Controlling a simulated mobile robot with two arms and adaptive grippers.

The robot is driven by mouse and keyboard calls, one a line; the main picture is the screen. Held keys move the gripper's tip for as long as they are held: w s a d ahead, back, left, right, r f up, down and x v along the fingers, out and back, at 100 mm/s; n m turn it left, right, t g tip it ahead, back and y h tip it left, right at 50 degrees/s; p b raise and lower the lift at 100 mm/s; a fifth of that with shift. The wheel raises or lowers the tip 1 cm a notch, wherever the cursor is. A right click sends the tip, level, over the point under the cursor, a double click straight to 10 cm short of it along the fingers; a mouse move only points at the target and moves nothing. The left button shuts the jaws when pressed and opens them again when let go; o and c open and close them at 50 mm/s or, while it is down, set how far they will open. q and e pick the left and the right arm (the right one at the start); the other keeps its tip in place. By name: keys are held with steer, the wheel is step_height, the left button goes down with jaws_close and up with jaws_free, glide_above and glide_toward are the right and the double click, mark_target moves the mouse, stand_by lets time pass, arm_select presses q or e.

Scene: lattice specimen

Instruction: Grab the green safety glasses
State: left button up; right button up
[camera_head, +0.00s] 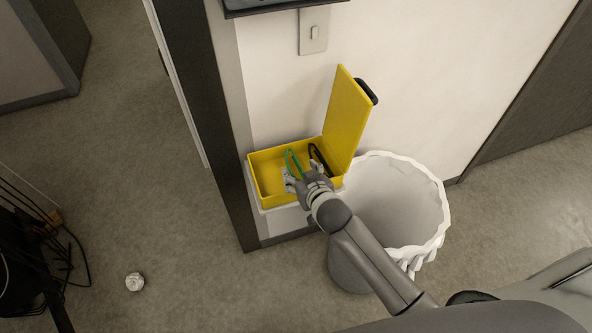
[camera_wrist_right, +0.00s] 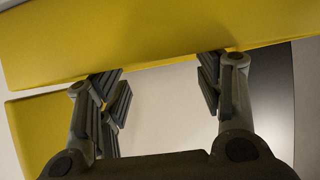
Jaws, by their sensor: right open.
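The green safety glasses (camera_head: 293,160) lie in the open yellow box (camera_head: 255,178) on the wall, toward its middle. A dark pair of glasses (camera_head: 318,157) is beside them on the right. My right gripper (camera_head: 297,181) is open at the front of the box, close to the green glasses, and hides part of them. In the right wrist view the open fingers (camera_wrist_right: 165,92) have the yellow box wall (camera_wrist_right: 170,35) just ahead, and no glasses show between them. I cannot tell whether the gripper touches the box. My left gripper is not in view.
The box's yellow lid (camera_head: 346,118) stands open on its right side. A white-lined bin (camera_head: 400,205) stands below and right of the box, under my right arm. A crumpled white ball (camera_head: 134,281) lies on the floor. Cables (camera_head: 45,235) are at the left edge.

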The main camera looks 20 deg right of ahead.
mark_target(295, 167)
steer(key=shift+x, duration=2.3)
steer(key=shift+c, duration=0.3)
steer(key=c, duration=0.9)
